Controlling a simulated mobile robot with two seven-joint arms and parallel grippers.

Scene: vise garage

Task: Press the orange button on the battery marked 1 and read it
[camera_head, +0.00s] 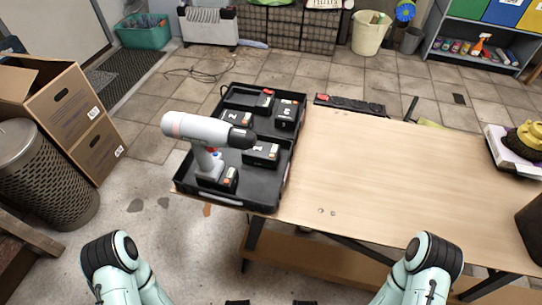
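A black tray (283,184) on the left end of the wooden workbench holds several dark batteries. The front-right battery (261,154) has a white mark that may be a 1, and an orange-red spot. Behind it, another battery (236,119) bears what looks like a 2. A third (287,113) at the right back has a mark I cannot read surely. A white-grey drill (205,130) stands upright in the tray with a battery (222,179) at its base. Two dark bits at the bottom edge may be tips of my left gripper (237,302) and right gripper (305,302), well below the tray.
The workbench top (390,170) is bare right of the tray. A black power strip (347,104) lies at its back edge. A yellow object (528,134) sits at the far right. Cardboard boxes (68,112) and a mesh bin (42,175) stand on the left floor.

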